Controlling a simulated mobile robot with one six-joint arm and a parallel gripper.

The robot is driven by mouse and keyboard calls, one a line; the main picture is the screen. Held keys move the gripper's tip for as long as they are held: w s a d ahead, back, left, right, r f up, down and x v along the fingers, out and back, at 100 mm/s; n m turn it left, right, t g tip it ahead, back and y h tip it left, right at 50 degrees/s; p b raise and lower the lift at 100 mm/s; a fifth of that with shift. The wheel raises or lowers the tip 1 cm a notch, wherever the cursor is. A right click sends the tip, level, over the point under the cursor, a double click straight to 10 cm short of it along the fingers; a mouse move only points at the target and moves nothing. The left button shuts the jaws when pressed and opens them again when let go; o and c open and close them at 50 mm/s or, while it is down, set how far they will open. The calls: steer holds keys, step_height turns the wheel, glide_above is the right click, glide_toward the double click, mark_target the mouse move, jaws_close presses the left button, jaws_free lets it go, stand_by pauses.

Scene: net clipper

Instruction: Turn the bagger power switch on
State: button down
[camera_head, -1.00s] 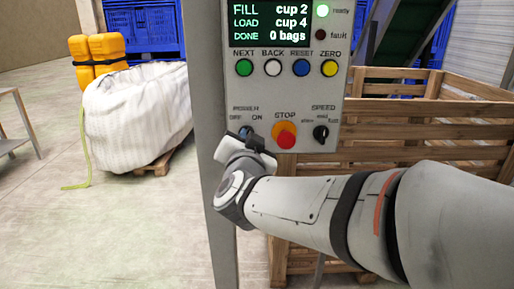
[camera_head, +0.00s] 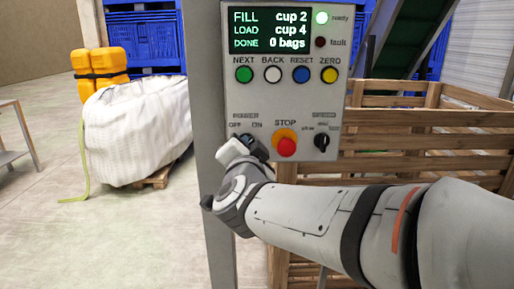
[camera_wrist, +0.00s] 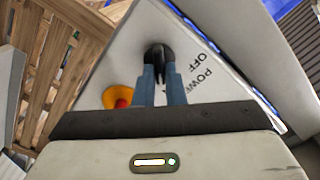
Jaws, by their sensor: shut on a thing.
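The bagger control panel (camera_head: 262,98) is a grey box on a post, with its screen lit. The power switch (camera_wrist: 159,50) is a black rotary knob at the panel's lower left, below the POWER, OFF and ON labels. In the wrist view my gripper (camera_wrist: 160,75) has its two blue-grey fingers closed around the knob. In the head view my gripper (camera_head: 247,139) is at the switch and hides most of it, so I cannot tell which label the knob points to.
A red stop button (camera_head: 286,146) on a yellow base sits just right of my gripper. A speed knob (camera_head: 321,141) is farther right. Green, white, blue and yellow buttons line the panel above. A wooden crate (camera_head: 420,140) stands behind; a white bulk bag (camera_head: 135,125) is at left.

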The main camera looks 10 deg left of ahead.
steer(key=c, duration=1.5)
jaws_free()
steer(key=shift+s, duration=0.1)
steer(key=p+v, duration=0.1)
steer(key=v, duration=0.6)
steer(key=shift+s, duration=0.3)
steer(key=shift+d, duration=0.1)
